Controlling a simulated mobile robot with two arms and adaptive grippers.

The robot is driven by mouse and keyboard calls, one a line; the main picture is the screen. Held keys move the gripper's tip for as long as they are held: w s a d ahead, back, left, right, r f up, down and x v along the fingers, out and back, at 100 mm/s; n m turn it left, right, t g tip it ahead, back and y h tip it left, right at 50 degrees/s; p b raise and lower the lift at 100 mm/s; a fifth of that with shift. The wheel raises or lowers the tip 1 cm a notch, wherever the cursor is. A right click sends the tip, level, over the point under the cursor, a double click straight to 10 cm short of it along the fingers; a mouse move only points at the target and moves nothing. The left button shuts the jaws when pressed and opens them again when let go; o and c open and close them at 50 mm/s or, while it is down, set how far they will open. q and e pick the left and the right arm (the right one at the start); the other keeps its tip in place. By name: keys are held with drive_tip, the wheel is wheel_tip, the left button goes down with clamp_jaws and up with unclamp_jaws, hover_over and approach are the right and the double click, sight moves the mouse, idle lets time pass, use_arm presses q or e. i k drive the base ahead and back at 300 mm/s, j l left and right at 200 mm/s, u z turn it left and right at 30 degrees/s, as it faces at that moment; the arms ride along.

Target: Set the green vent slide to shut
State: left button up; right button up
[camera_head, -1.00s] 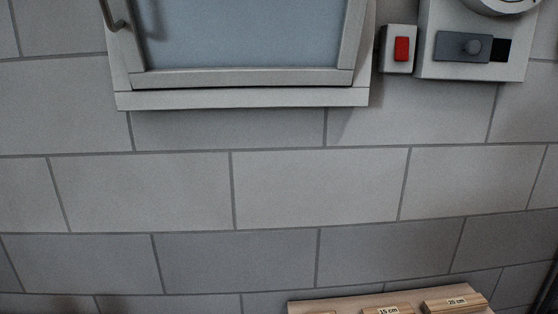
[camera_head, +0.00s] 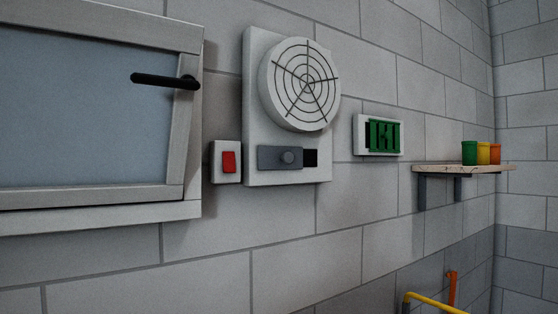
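The green vent slide (camera_head: 385,136) sits in a small white vent frame (camera_head: 358,148) on the grey block wall, right of the round fan. It is a green plate with upright bars and dark gaps between them. A dark strip shows at its left end. The view is too small to tell how far the gaps are covered. Neither of my grippers is in view.
A white fan panel (camera_head: 260,100) carries a round grille (camera_head: 300,84) and a grey slider (camera_head: 279,158). A red switch (camera_head: 229,162) is beside it. A window (camera_head: 85,110) with a black handle (camera_head: 165,80) is left. A shelf (camera_head: 462,169) holds coloured cups (camera_head: 482,153).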

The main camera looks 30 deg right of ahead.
sight(388, 135)
drive_tip(key=z, duration=1.6)
drive_tip(key=i+l+u, duration=0.3)
drive_tip(key=i, duration=0.2)
drive_tip(key=i+l+u, duration=0.35)
drive_tip(key=i+l, duration=0.1)
drive_tip(key=l, duration=0.05)
